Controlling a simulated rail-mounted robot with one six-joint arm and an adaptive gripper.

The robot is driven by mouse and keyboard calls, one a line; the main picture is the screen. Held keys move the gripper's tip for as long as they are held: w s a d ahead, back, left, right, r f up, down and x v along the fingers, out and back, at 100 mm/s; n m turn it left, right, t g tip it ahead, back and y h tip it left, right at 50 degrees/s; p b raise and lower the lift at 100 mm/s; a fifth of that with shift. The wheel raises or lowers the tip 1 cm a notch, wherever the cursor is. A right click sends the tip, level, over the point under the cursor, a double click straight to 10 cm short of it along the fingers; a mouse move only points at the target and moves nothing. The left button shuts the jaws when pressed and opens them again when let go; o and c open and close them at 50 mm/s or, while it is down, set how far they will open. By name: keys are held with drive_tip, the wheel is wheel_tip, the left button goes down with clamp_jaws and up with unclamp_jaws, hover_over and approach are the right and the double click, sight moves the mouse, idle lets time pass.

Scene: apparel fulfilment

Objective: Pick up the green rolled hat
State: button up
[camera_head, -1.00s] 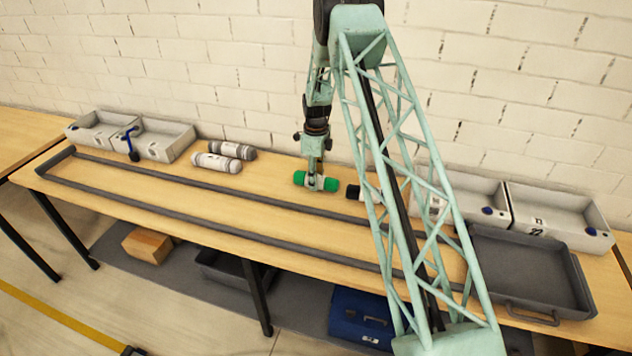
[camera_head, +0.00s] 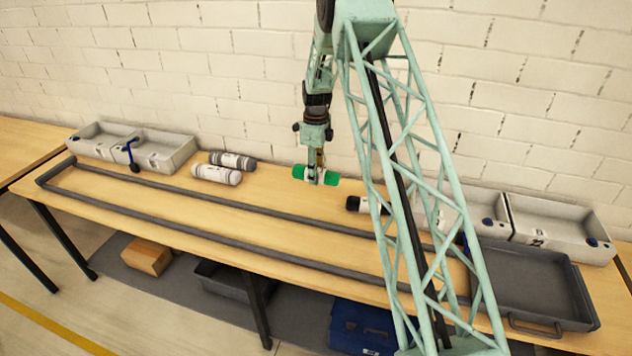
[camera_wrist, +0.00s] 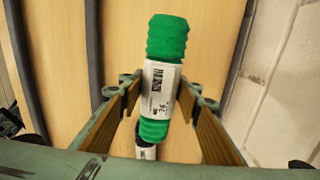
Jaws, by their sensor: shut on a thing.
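The green rolled hat (camera_head: 301,172) has a white printed label band around its middle. My gripper (camera_head: 316,178) is shut on it at the band and seems to hold it above the wooden table, near the wall. In the wrist view the hat (camera_wrist: 167,38) stands lengthwise between the two fingers of my gripper (camera_wrist: 160,103), with its label facing the camera. Part of the hat is hidden behind the fingers in the head view.
A black roll with a white band (camera_head: 353,203) lies to the right, partly behind my arm. A white roll (camera_head: 216,174) and a dark grey roll (camera_head: 232,160) lie to the left. Grey bins (camera_head: 165,152) stand at the left end; a dark tray (camera_head: 535,285) is at the right.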

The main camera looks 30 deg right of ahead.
drive_tip(key=shift+r, duration=0.55)
idle(0.4)
